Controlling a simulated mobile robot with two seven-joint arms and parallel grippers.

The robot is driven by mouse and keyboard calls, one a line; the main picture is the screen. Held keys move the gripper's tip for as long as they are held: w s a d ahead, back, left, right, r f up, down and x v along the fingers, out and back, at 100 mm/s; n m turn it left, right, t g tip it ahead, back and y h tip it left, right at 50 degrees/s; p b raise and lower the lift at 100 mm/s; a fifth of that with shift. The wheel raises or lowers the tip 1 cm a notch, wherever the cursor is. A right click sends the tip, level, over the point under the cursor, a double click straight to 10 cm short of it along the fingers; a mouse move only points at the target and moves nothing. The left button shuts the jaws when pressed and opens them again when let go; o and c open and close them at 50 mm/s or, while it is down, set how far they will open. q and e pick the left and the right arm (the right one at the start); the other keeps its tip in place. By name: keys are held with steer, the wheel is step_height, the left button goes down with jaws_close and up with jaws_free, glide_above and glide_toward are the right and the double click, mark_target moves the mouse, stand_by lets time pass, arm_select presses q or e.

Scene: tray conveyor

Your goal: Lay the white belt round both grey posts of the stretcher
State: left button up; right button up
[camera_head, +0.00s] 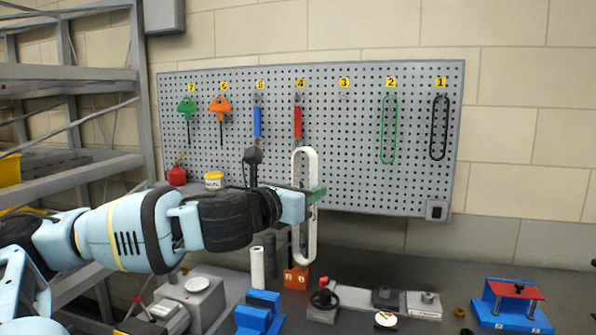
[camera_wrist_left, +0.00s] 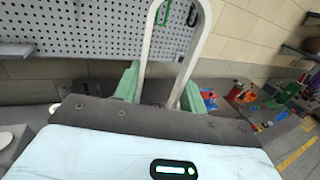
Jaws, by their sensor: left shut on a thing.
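The white belt (camera_head: 311,220) is a long narrow closed loop hanging upright in front of the pegboard. My left gripper (camera_head: 316,194) is shut on it partway down. In the left wrist view the belt (camera_wrist_left: 197,45) extends away as two white strands from between the green fingertips (camera_wrist_left: 160,92). A low grey fixture with a black handwheel (camera_head: 323,299) stands on the bench, below and right of the belt, and looks like the stretcher. Two raised grey blocks (camera_head: 386,296) show on it; I cannot clearly tell its posts. The belt is apart from it. My right gripper is out of view.
The pegboard (camera_head: 345,180) behind holds a green loop (camera_head: 389,130), a black loop (camera_head: 439,128) and several tools. An orange block (camera_head: 296,278) and white cylinder (camera_head: 257,267) stand near the belt's lower end. Blue fixtures (camera_head: 258,312) and (camera_head: 510,305) flank the grey one.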

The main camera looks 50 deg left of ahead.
mark_target(313, 238)
arm_select(q)
steer(key=shift+m+h, duration=0.5)
steer(key=shift+h, duration=0.3)
steer(key=f, duration=0.2)
steer(key=w+f, duration=0.1)
steer(key=f, duration=0.1)
steer(key=d+f, duration=0.1)
steer(key=f, duration=0.1)
steer(key=shift+w+f, duration=0.15)
steer(key=shift+f, duration=0.45)
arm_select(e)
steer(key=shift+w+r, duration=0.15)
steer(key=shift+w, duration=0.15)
arm_select(q)
steer(key=shift+w+d+f, duration=0.1)
steer(key=shift+d+f, duration=0.1)
steer(key=shift+f, duration=0.2)
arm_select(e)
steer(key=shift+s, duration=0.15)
arm_select(q)
steer(key=shift+d+f, duration=0.2)
steer(key=shift+f, duration=0.15)
steer(key=shift+f, duration=0.3)
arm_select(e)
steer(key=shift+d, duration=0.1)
